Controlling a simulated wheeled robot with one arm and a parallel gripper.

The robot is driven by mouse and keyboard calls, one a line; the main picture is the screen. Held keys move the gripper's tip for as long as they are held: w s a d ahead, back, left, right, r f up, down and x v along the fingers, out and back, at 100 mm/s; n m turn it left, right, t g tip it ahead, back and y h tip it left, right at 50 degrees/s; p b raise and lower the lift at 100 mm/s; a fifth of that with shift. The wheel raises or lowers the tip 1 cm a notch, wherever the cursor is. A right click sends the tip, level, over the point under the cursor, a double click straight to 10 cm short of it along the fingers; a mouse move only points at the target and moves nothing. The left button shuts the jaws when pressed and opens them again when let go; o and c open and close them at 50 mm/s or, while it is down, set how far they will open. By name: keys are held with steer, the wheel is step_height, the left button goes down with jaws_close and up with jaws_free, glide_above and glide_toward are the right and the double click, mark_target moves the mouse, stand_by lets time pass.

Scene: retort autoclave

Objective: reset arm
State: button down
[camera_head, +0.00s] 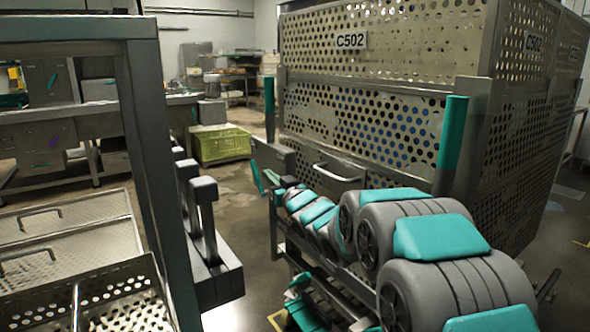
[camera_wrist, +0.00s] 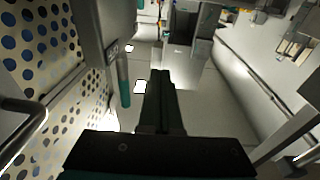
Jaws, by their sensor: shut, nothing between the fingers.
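My gripper (camera_wrist: 161,76) shows in the wrist view as two dark fingers pressed together, with nothing between them. My grey and teal arm stretches from the lower right of the head view toward the middle. Its far end is small there and the fingers cannot be made out. The arm runs in front of a large perforated metal basket (camera_head: 385,70) labelled C502. The basket wall also shows at the left of the wrist view (camera_wrist: 62,120), beside the fingers and apart from them.
Teal posts (camera_head: 451,140) stand at the basket's corners, and a drawer-like handle (camera_head: 338,173) is on its front. A dark metal frame (camera_head: 145,120) with perforated trays (camera_head: 75,240) is at left. A green crate (camera_head: 220,146) sits on the floor behind. Some floor between frame and basket is clear.

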steer(key=s+d+f+m+g+h, duration=0.3)
steer(key=s+d+f+g+h, duration=0.15)
steer(key=s+d+f, duration=0.4)
steer(key=s+d+f+m+g+h, duration=0.25)
steer(key=s+d+f+h, duration=0.25)
steer(key=s+d, duration=0.6)
steer(key=s+f+g, duration=0.2)
steer(key=s+g, duration=0.1)
steer(key=s, duration=0.9)
steer(key=s+d+f+g, duration=0.1)
steer(key=s+g, duration=0.3)
steer(key=s, duration=0.9)
steer(key=s+d+f+g, duration=0.1)
steer(key=s+f+g, duration=0.3)
steer(key=s, duration=0.8)
steer(key=shift+s+m, duration=0.3)
steer(key=shift+m, duration=0.05)
steer(key=c, duration=1.6)
jaws_free()
